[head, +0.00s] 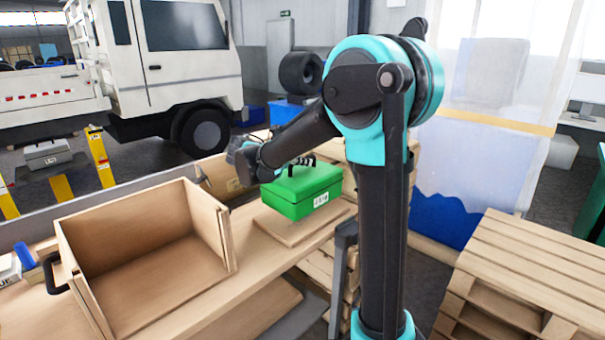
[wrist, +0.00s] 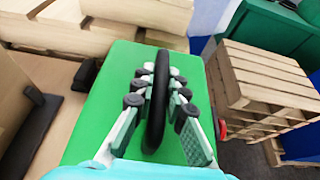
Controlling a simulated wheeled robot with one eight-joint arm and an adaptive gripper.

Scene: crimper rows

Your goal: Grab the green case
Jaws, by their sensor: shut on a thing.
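The green case (head: 302,192) with a white label stands upright over a flat wooden board (head: 290,232) on the wooden workbench. I cannot tell whether it touches the board. Its green top (wrist: 85,135) fills the middle of the wrist view. My gripper (head: 300,163) is at the top of the case, reaching in from the left. In the wrist view its fingers lie on both sides of the black handle (wrist: 158,118) and are shut on it. The far side of the case is hidden.
An open wooden box (head: 145,255) with a black handle stands on the bench (head: 250,265), left of the case. Wooden pallets (head: 530,260) are stacked at the right. A white truck (head: 165,60) stands behind. Bare bench lies between box and board.

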